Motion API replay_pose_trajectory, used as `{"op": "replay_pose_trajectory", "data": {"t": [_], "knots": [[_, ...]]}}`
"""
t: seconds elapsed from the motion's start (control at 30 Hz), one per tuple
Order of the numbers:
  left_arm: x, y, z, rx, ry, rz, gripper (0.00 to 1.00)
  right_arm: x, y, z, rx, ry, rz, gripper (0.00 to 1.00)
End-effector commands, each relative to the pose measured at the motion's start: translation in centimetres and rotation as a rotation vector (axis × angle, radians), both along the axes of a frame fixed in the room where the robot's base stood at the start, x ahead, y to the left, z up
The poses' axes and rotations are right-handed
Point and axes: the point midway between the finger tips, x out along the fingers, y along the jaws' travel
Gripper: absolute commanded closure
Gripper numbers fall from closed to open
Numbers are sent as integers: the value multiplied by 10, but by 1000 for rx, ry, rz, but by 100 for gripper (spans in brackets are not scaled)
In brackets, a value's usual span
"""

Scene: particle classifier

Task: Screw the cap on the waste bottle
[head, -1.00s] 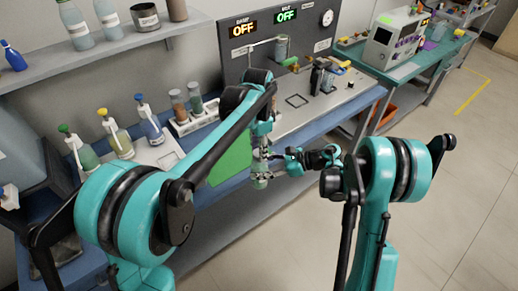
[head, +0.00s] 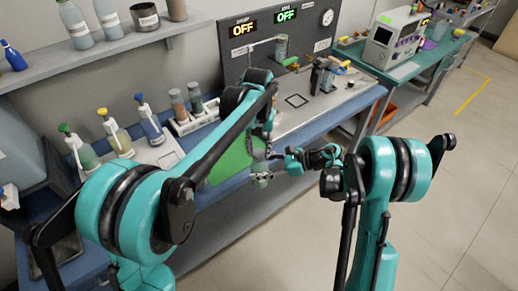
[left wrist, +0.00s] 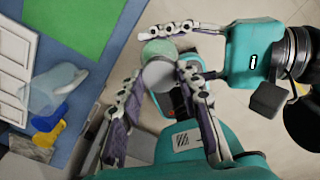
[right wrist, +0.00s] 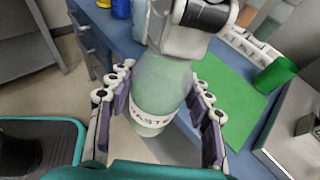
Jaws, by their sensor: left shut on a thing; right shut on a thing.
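The waste bottle (right wrist: 150,100), pale green and translucent with a "WASTE" label, stands between the fingers of my right gripper (right wrist: 161,75). In the head view the bottle (head: 258,180) is held in the air in front of the bench edge. My left gripper (left wrist: 159,74) is shut on the grey-white cap (left wrist: 158,78), over the bottle top (left wrist: 156,48). In the head view my left gripper (head: 261,160) comes down from above and my right gripper (head: 280,160) comes from the right. Whether the cap's thread is engaged is hidden.
The blue bench holds a green mat (right wrist: 228,100), a rack with brown-topped vials (head: 196,120) and several dispenser bottles (head: 115,130). A grey panel (head: 270,60) with OFF displays stands behind. Open floor (head: 440,220) lies to the right.

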Motion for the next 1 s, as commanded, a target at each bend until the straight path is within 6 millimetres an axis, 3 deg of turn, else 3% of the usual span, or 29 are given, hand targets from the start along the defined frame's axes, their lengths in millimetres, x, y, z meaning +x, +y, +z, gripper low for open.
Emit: {"op": "replay_pose_trajectory", "data": {"t": [0.27,0.37,0.4,0.7,1.0], "knots": [[1,0,0,1,-2,-16,75,-1,0,0,-1,0,2,100],[1,0,0,1,-2,-15,48,-1,0,0,-1,0,2,100],[1,0,0,1,-2,-15,46,-1,0,0,0,0,2,100],[0,0,3,0,-1,-14,46,0,0,0,0,0,1,100],[0,0,39,0,-1,-14,46,0,0,0,1,0,1,100]]}}
